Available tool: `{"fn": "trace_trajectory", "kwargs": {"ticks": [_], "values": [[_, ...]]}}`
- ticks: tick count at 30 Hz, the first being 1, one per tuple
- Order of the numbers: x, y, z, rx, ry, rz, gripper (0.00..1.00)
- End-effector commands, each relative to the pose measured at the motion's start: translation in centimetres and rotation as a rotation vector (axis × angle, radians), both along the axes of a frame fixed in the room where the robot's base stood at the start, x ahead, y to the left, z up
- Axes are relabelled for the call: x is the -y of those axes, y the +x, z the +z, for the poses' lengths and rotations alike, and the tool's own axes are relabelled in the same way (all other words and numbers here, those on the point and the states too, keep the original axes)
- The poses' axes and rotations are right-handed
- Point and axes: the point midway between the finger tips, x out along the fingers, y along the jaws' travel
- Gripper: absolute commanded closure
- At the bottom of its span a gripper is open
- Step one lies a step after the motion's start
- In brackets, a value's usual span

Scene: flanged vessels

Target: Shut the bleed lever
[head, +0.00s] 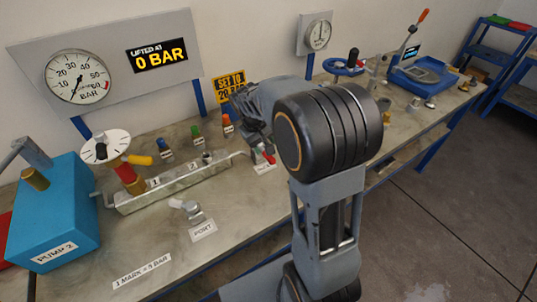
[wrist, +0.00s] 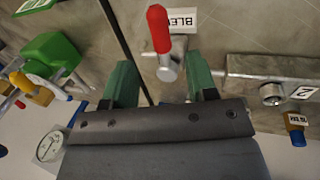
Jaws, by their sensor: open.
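The bleed lever (wrist: 158,30) has a red handle on a small metal valve, beside a label reading BLEED, partly cut off in the wrist view. In the head view its red handle (head: 268,159) shows just below my gripper, at the right end of the manifold. My gripper (wrist: 160,72) is open, with two green fingers apart, one on each side of the lever's metal valve in the picture. Nothing is held. I cannot tell how far the fingertips are from the lever. In the head view my arm hides most of my gripper.
The metal manifold (head: 180,186) with numbered ports runs left of the lever. Colored plugs (head: 196,132) stand behind it. A blue PUMP 2 box (head: 55,215) is at left. A gauge panel (head: 110,70) reads 0 BAR. A blue handwheel (head: 345,66) stands at the right. The front bench is mostly clear.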

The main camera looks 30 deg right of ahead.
Motion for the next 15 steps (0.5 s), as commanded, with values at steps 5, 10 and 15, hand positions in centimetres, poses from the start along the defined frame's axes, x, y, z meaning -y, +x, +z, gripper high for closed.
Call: {"fn": "trace_trajectory", "kwargs": {"ticks": [5,10,15], "values": [[0.9,0.0,-3.1,-0.003,0.001,-0.003,0.48],[1.4,0.1,-5.1,-0.003,0.000,-0.002,0.48],[1.7,0.1,-6.2,-0.001,0.001,-0.002,0.48]]}}
